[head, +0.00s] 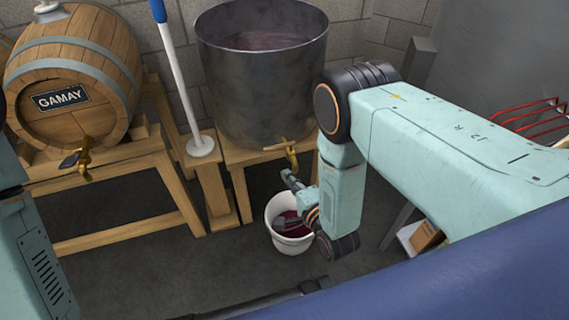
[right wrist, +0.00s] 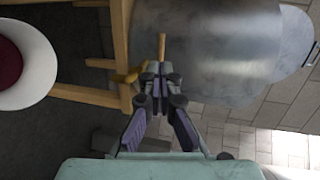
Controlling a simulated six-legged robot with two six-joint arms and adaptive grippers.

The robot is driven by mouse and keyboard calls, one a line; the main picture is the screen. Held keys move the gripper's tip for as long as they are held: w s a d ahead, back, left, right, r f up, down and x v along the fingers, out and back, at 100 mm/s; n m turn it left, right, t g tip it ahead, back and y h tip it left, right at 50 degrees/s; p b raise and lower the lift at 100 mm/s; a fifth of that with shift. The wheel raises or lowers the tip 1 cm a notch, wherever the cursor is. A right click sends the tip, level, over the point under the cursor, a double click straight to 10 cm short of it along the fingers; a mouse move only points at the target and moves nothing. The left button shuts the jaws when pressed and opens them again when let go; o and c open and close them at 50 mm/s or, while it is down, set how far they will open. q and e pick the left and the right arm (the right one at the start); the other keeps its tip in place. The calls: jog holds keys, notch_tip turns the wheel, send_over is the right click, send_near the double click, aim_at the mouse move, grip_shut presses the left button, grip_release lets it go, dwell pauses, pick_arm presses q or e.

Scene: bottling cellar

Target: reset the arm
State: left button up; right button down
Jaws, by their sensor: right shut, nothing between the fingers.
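My right arm reaches in from the right in the head view. Its gripper (head: 288,176) is just below the brass tap (head: 291,156) of the steel vat (head: 262,85), above the far rim of a white bucket (head: 282,243). In the right wrist view the gripper's fingers (right wrist: 158,72) are shut with nothing between them. The tap's brass part (right wrist: 127,77) shows right beside the fingertips; I cannot tell whether they touch. The white bucket (right wrist: 40,62) with dark red liquid lies at the left there. My left gripper is out of view; only part of that arm shows.
A GAMAY barrel (head: 75,70) with a brass tap (head: 83,156) rests on a wooden stand (head: 130,232) at the left. A blue-and-white pole (head: 178,75) stands between barrel and vat. A red wire rack (head: 530,118) is at the far right. Dark floor is clear at front left.

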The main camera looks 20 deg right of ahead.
jog(key=v, duration=0.3)
jog(key=shift+a, duration=0.25)
